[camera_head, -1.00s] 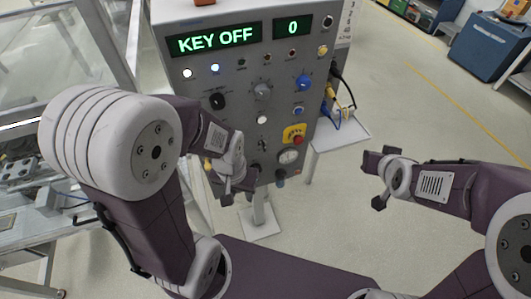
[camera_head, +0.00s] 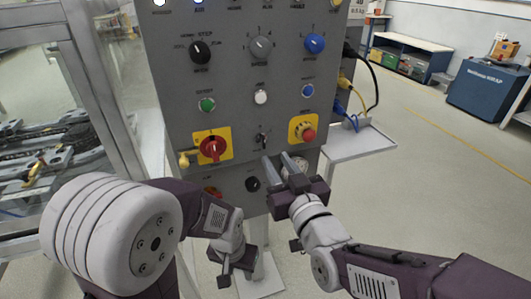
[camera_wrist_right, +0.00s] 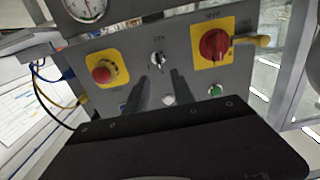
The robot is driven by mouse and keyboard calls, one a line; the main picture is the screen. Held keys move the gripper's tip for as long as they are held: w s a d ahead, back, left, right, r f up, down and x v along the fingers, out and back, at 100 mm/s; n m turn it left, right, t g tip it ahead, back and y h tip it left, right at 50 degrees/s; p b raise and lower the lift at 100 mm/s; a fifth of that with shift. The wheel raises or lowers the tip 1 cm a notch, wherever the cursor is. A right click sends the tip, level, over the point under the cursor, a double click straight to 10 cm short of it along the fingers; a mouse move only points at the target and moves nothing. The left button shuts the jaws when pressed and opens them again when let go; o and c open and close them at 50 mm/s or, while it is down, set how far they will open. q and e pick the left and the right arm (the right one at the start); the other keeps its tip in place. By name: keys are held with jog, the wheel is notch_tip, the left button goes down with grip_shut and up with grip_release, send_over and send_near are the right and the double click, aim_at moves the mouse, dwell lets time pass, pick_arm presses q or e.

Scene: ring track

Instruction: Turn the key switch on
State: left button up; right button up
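The key switch (camera_head: 262,141) is a small metal switch with a dark key shape on the grey panel, between the red rotary switch and the red emergency button. It also shows in the right wrist view (camera_wrist_right: 157,61), beyond my fingers. My right gripper (camera_head: 277,165) is in front of the panel, just below the key switch in the head view. Its two fingers are apart with nothing between them, and they point at the panel.
Close by are the red rotary switch (camera_head: 213,148) on a yellow plate and the emergency button (camera_head: 307,133). A gauge (camera_wrist_right: 86,8) is partly hidden by my right gripper in the head view. Cables (camera_head: 358,95) and a small shelf (camera_head: 350,145) are on the right.

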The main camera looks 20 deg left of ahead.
aim_at(265, 142)
jog(key=x, duration=0.8)
jog(key=shift+w+a, duration=0.2)
jog(key=shift+w, duration=0.15)
grip_shut()
